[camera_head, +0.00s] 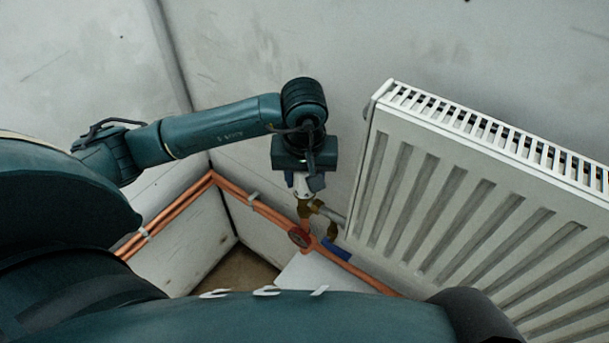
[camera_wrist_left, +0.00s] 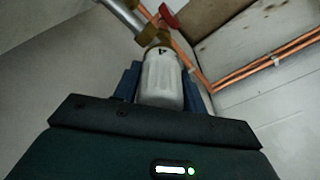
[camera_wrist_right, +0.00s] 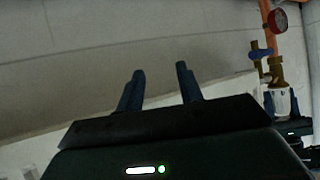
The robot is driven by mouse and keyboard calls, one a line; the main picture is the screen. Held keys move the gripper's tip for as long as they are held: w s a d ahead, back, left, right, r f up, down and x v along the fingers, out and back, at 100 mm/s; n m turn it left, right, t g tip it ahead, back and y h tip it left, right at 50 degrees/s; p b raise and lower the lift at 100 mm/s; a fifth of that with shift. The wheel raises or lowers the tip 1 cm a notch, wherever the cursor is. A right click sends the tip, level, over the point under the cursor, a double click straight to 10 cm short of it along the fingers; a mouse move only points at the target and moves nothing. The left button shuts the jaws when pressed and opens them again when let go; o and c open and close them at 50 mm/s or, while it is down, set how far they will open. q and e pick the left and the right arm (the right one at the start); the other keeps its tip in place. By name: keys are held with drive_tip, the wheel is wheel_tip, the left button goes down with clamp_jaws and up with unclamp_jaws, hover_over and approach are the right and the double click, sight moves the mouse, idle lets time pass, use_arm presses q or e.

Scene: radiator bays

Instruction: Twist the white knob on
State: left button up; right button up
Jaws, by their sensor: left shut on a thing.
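The white knob (camera_wrist_left: 161,80) is a ribbed cylinder with a small dark mark near its brass end. My left gripper (camera_head: 303,187) is shut on it, with one blue finger on each side. In the left wrist view the knob's end meets the brass valve (camera_wrist_left: 155,38) and is in line with it; I cannot tell how far it is threaded. The knob also shows in the right wrist view (camera_wrist_right: 282,101), above the brass valve in the head view (camera_head: 306,206). My right gripper (camera_wrist_right: 160,72) is open and empty, apart from the valve; the head view does not show its fingers.
The white radiator (camera_head: 450,190) stands close to the right of the valve. Copper pipes (camera_head: 185,205) run along the wall below. A round red part (camera_head: 299,236) and a blue handle (camera_head: 336,250) sit on the pipework under the valve.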

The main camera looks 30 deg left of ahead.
use_arm(q)
drive_tip(key=shift+s+f, duration=0.15)
drive_tip(key=shift+f, duration=0.1)
drive_tip(key=shift+f+b, duration=0.2)
drive_tip(key=shift+b, duration=0.2)
drive_tip(key=shift+f+m+b, duration=0.25)
drive_tip(key=shift+m+b, duration=0.9)
drive_tip(key=shift+m, duration=0.05)
drive_tip(key=m+h+b, duration=0.1)
drive_tip(key=m+b, duration=0.4)
drive_tip(key=m, duration=0.1)
drive_tip(key=shift+r+m+b, duration=0.1)
drive_tip(key=shift+m+b, duration=0.6)
drive_tip(key=shift+m, duration=0.2)
drive_tip(key=shift+r+m+b, duration=0.15)
drive_tip(key=shift+m+b, duration=0.15)
drive_tip(key=shift+m, duration=0.3)
drive_tip(key=shift+d+r+m, duration=0.1)
drive_tip(key=shift+r+m, duration=0.15)
drive_tip(key=shift+m, duration=0.05)
use_arm(e)
drive_tip(key=f, duration=0.1)
drive_tip(key=f+m+t, duration=0.1)
drive_tip(key=f, duration=0.1)
drive_tip(key=shift+w+a+t+y, duration=0.1)
drive_tip(key=shift+a+t+y, duration=0.1)
drive_tip(key=shift+t+y, duration=0.15)
use_arm(q)
drive_tip(key=o, duration=1.1)
drive_tip(key=shift+o, duration=0.3)
